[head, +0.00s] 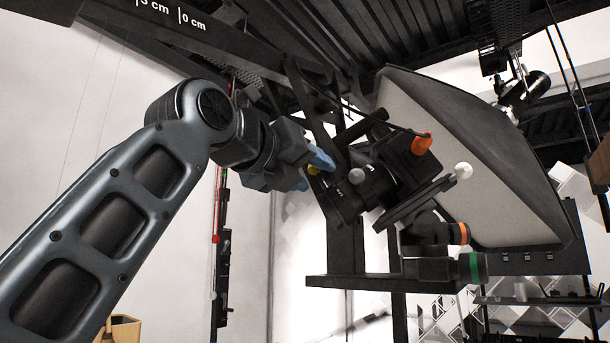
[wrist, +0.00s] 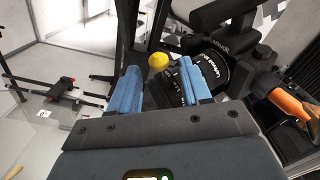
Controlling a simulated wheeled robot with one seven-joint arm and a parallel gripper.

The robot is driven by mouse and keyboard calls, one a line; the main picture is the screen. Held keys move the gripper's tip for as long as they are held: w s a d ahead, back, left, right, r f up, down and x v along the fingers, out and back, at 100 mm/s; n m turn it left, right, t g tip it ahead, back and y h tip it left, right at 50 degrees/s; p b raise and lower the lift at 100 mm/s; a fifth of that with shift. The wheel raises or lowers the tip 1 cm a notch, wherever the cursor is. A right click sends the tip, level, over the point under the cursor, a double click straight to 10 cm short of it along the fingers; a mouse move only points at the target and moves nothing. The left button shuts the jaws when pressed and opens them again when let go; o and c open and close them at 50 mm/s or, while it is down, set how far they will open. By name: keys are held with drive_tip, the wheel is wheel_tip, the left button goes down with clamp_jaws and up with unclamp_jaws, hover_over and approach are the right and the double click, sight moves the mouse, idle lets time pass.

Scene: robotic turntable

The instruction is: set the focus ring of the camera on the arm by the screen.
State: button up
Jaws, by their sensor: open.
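The camera (head: 378,183) is a black body with a lens, mounted on a dark arm in front of the large white screen (head: 455,150). In the wrist view its black lens barrel with white lettering (wrist: 212,72) lies just beyond and behind my right finger. My gripper (head: 314,170) has blue fingers and is at the left side of the camera. In the wrist view my gripper (wrist: 160,75) is open, with a yellow knob (wrist: 158,61) showing between and beyond the fingertips. Part of the ringed barrel shows between the fingers. I cannot tell whether a finger touches it.
An orange knob (head: 422,143) and a white ball-ended knob (head: 463,171) stick out near the camera. Below are dark mounts with a green-ringed part (head: 473,267). A dark overhead beam (head: 200,38) runs above my arm. Open room lies left of the camera.

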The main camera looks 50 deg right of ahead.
drive_tip(key=shift+d, duration=1.4)
drive_tip(key=shift+c, duration=0.3)
clamp_jaws()
